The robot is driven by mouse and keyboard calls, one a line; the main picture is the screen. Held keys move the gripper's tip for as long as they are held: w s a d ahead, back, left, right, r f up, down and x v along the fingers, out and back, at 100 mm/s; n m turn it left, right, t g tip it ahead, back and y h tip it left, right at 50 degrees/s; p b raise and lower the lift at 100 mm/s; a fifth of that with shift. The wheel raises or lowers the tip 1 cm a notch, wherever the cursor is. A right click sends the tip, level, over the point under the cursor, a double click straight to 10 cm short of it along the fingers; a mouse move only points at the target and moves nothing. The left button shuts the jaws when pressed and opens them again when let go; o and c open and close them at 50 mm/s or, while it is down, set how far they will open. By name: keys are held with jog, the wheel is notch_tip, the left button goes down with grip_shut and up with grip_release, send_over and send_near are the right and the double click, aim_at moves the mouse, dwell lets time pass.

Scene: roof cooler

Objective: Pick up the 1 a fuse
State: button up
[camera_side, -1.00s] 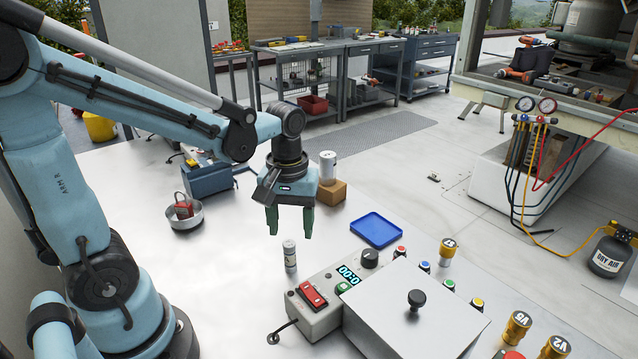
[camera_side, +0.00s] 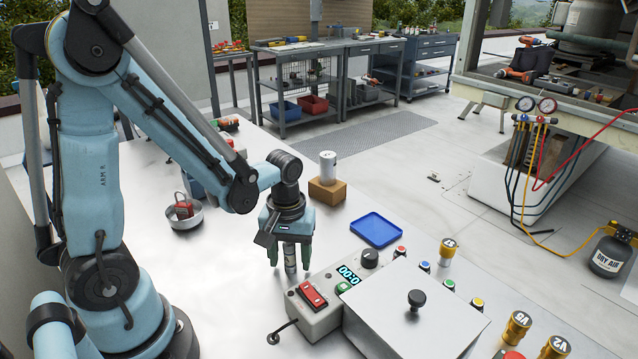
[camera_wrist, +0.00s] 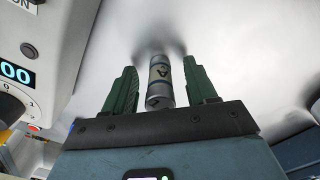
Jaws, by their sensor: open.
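The fuse is a small silver cylinder with dark bands and lettering, standing upright on the bench. In the side view the fuse (camera_side: 290,260) shows between my gripper's fingers, left of the control box. In the wrist view the fuse (camera_wrist: 160,82) stands between the two green fingers, with a gap on each side. My gripper (camera_side: 290,258) points down around the fuse, open and not touching it as far as I can see. The fingers also show in the wrist view (camera_wrist: 162,86). The lettering is only partly readable, with an "A" visible.
A control box (camera_side: 322,318) with a red switch stands close right of the gripper. A blue tray (camera_side: 377,229) lies behind it to the right. A white cylinder (camera_side: 328,168) stands on a brown block (camera_side: 327,191).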

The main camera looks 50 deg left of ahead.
jog(key=shift+f, duration=0.2)
jog(key=shift+c, duration=0.2)
grip_shut()
jog(key=shift+r, duration=0.15)
